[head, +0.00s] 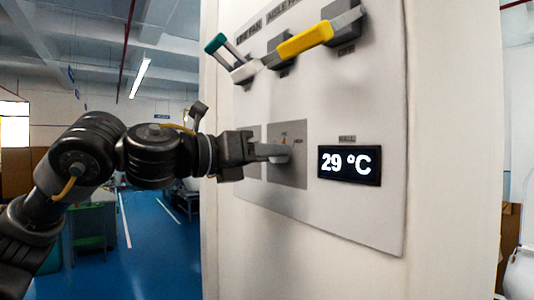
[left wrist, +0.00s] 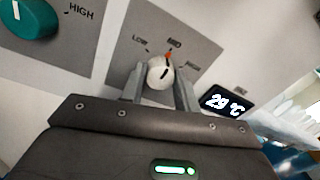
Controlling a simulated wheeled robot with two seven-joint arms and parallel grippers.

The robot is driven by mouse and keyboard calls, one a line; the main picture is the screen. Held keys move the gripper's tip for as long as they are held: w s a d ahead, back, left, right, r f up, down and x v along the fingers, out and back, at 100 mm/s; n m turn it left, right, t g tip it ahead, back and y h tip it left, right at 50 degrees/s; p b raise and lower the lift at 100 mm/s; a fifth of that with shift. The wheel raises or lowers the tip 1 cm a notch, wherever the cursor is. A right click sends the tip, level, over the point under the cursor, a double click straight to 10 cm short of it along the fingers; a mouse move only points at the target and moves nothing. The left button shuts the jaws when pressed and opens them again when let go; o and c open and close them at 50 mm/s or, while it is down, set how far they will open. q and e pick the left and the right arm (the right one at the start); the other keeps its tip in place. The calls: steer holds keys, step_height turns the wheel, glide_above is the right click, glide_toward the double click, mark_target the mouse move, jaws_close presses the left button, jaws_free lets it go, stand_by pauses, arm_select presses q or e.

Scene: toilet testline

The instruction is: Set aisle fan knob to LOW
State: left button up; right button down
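A round white knob (left wrist: 160,74) sits on a grey plate (left wrist: 150,28) marked LOW, MID and a third, blurred label, in the left wrist view. Its dark mark points up toward MID, where a small red-orange pointer shows. I cannot read a fan name by this knob. My left gripper (left wrist: 161,82) has one finger on each side of the knob, with narrow gaps seeming to show, so it looks open around it. In the head view the left gripper (head: 275,152) reaches the grey plate (head: 290,170) and hides the knob. My right gripper is not in view.
A teal knob (left wrist: 30,16) marked HIGH is left of the white one. A display (head: 349,165) reading 29 °C is to the right. Blue floor (head: 150,240) lies open at left.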

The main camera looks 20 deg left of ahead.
arm_select(q)
steer(key=c, duration=0.4)
steer(key=shift+f+n+b, duration=0.15)
steer(key=shift+n+b, duration=4)
steer(key=shift+n, duration=1.85)
